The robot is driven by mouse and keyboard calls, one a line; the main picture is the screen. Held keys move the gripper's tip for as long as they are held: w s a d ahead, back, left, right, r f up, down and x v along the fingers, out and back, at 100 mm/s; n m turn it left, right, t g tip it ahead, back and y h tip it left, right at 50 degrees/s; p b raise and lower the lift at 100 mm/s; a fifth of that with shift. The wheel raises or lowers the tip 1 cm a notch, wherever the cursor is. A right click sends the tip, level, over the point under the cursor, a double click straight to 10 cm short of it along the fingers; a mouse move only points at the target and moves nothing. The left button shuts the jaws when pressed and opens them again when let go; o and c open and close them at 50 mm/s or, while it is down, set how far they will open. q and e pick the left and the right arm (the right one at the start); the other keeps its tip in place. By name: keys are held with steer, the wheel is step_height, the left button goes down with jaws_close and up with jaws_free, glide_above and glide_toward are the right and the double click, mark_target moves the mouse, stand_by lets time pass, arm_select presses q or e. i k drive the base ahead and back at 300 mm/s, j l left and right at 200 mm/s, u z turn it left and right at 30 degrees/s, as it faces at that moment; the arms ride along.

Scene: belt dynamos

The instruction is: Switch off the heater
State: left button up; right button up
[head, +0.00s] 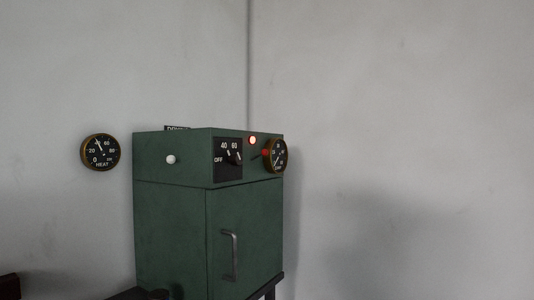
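The heater appears to be a green metal cabinet (168,225) in the middle of the head view. A black control dial (219,173) on its upper front is marked OFF, 40 and 60. Its dark knob (234,159) sits at the middle; I cannot tell exactly where it points. A white round knob (171,159) is on the left face. Neither gripper is in view.
A round gauge marked HEAT (101,153) hangs on the grey wall (400,120) to the left. The cabinet door has a metal handle (230,255). Dark shapes at the bottom left are unclear. The right side shows bare wall.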

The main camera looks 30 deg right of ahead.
mark_target(265, 152)
steer(key=i+l, duration=0.15)
steer(key=l, duration=0.2)
steer(key=i+l+z, duration=0.1)
steer(key=l, duration=0.25)
steer(key=i+l, duration=0.15)
steer(key=l, duration=0.2)
steer(key=i+l, duration=0.15)
steer(key=l, duration=0.2)
steer(key=i+l+z, duration=0.1)
steer(key=l, duration=0.25)
steer(key=i, duration=0.05)
